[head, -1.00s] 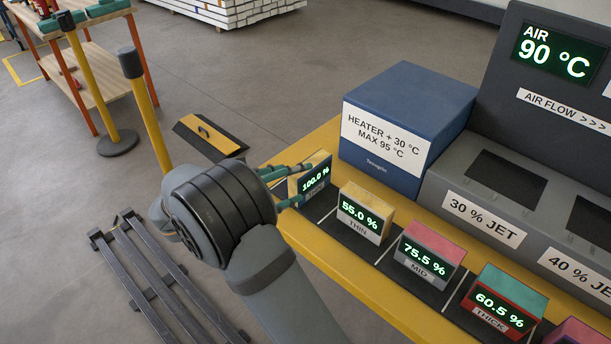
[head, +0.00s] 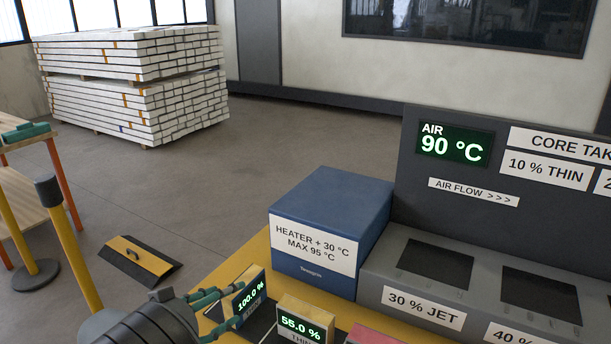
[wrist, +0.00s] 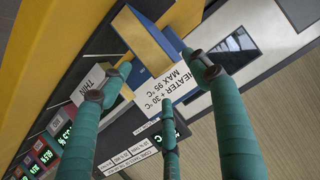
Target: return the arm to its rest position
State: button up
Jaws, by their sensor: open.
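My gripper (head: 222,308) is at the lower left of the head view, its green fingers spread at the block reading 100.0 % (head: 249,298). In the wrist view the open fingers (wrist: 152,72) surround part of a yellow and blue block (wrist: 140,42), which looks like the same one. I cannot tell whether any finger touches it. The block stands at the left end of the row. My arm's dark, ringed wrist is cut off at the bottom edge of the head view, and most of the arm is out of view.
Right of it stands a block reading 55.0 % (head: 302,322). The blue heater box (head: 330,215) is close behind, with the grey jet unit (head: 420,275) to its right. A yellow post (head: 75,245) stands at left. Open floor (head: 270,130) lies behind.

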aim_at(247, 283)
jog(key=x, duration=0.8)
jog(key=shift+w+d+f, duration=0.1)
jog(key=shift+w+f, duration=0.1)
jog(key=shift+f, duration=0.25)
jog(key=shift+r+p, duration=0.55)
jog(key=shift+p, duration=0.25)
jog(key=shift+r+b, duration=0.25)
jog(key=shift+b, duration=0.15)
jog(key=shift+r, duration=0.6)
jog(key=shift+s, duration=0.1)
